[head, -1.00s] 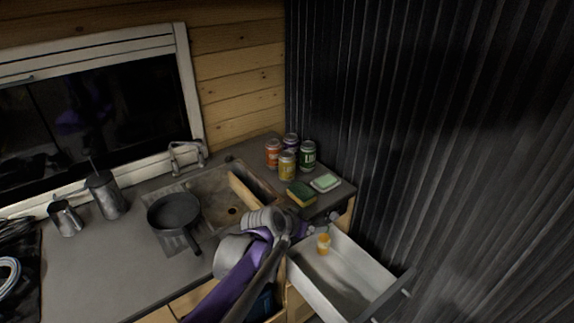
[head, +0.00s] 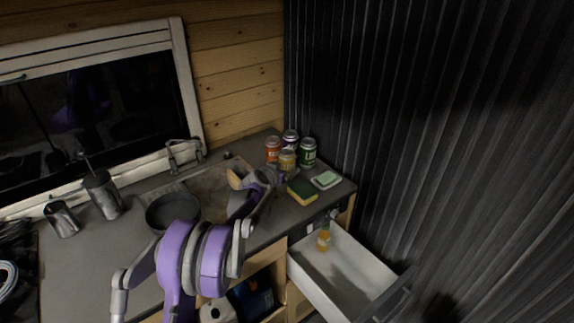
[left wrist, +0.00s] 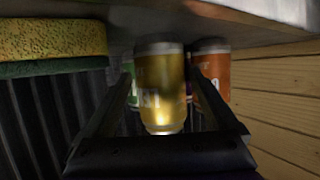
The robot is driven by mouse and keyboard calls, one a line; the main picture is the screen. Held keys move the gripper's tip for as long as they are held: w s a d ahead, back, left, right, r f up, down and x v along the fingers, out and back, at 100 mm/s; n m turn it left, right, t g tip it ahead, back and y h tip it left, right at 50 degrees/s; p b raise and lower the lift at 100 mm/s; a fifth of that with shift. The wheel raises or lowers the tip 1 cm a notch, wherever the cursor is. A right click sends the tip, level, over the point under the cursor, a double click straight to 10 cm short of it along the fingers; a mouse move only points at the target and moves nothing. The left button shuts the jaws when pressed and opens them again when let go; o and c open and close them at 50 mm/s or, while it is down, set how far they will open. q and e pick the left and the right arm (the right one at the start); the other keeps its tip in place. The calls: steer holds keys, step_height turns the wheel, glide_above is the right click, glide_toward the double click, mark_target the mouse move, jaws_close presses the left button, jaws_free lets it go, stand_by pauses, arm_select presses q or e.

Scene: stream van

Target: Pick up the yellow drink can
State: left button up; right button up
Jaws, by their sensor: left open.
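The yellow drink can (head: 287,158) stands on the counter's back right corner, in front of the other cans. My left gripper (head: 282,173) reaches it from the front and hides its lower part. In the left wrist view, which is upside down, the yellow can (left wrist: 160,90) shows between the two open fingers (left wrist: 161,80). I cannot tell whether either finger touches it. My right gripper is not in view.
An orange can (head: 272,150), a purple can (head: 290,140) and a green can (head: 308,152) stand close around it. A sponge (head: 302,191) and a soap dish (head: 326,180) lie to the right. An open drawer (head: 345,275) holds an orange bottle (head: 324,238). A pan (head: 170,208) is by the sink.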

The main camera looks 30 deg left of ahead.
mark_target(290, 164)
arm_select(q)
steer(key=x, duration=0.5)
steer(key=shift+w+r+p, duration=0.25)
steer(key=shift+w+p, duration=0.05)
steer(key=shift+p, duration=0.05)
steer(key=shift+s, duration=0.1)
steer(key=shift+c, duration=0.8)
jaws_close()
